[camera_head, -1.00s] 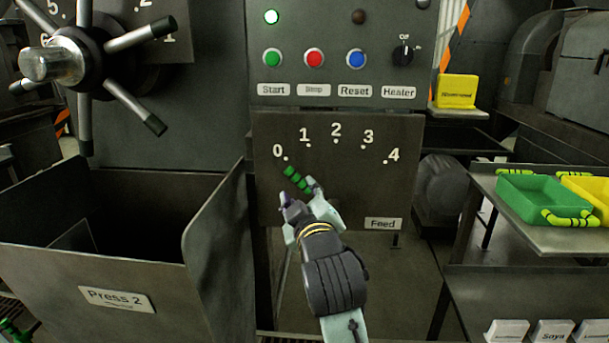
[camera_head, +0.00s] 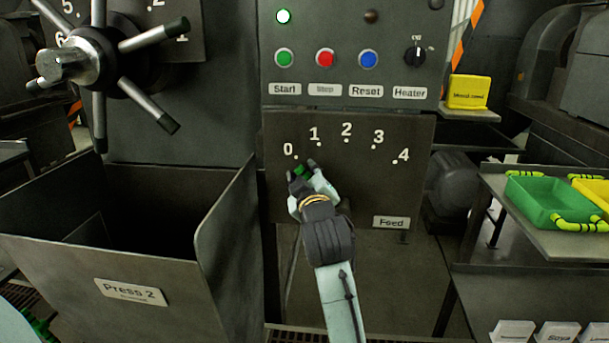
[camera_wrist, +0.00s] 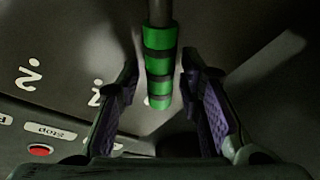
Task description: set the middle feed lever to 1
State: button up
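The feed lever's handle (camera_head: 302,171), banded green and black, stands in front of the dark feed plate (camera_head: 345,185), close to the 0 mark. The plate carries an arc of white numbers from 0 to 4; the 1 (camera_head: 315,134) is up and right of the handle. My gripper (camera_head: 303,169) is at the handle, hiding part of it. In the wrist view, the handle (camera_wrist: 160,65) hangs between my two open fingers, with a narrow gap on each side. The shaft runs out of the top of that view.
Above the plate is a panel with Start, Stop, Reset buttons and a Heater knob (camera_head: 415,56). A bin labelled Press 2 (camera_head: 132,292) stands left, below a spoked handwheel (camera_head: 100,60). A green tray (camera_head: 545,205) lies on a shelf at right.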

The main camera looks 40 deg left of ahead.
grip_shut()
dwell(0.6)
